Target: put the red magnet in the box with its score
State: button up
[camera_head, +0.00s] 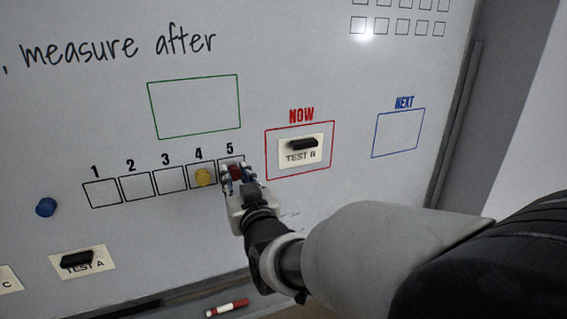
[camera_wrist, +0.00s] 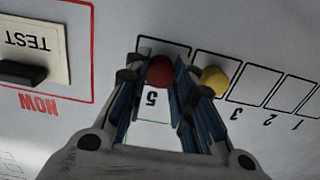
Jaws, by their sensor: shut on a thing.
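The red magnet (camera_head: 236,173) is between the fingers of my gripper (camera_head: 236,178), at the box marked 5 (camera_head: 231,160) in the head view. In the wrist view the red magnet (camera_wrist: 160,71) sits between the fingertips of my gripper (camera_wrist: 158,85), over box 5 (camera_wrist: 165,47). My gripper is shut on it. Whether the magnet touches the board cannot be told. A row of boxes numbered 1 to 5 runs across the whiteboard (camera_head: 300,215). A yellow magnet (camera_head: 203,177) is in box 4, close beside my gripper, and also shows in the wrist view (camera_wrist: 215,80).
A TEST B card (camera_head: 288,156) under a black magnet (camera_head: 303,143) is in the red NOW frame. The blue NEXT frame (camera_head: 398,133) and green frame (camera_head: 195,107) are empty. A blue magnet (camera_head: 46,207), TEST A card (camera_head: 99,260) and red-white marker (camera_head: 227,307) are lower.

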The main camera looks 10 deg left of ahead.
jog(key=shift+w+a, duration=0.15)
jog(key=shift+w, duration=0.15)
dwell(0.4)
jog(key=o, duration=1)
jog(key=shift+o, duration=0.2)
jog(key=o, duration=0.3)
jog(key=shift+o, duration=0.2)
jog(key=shift+s, duration=0.1)
jog(key=b+v, duration=0.3)
jog(key=v, duration=0.4)
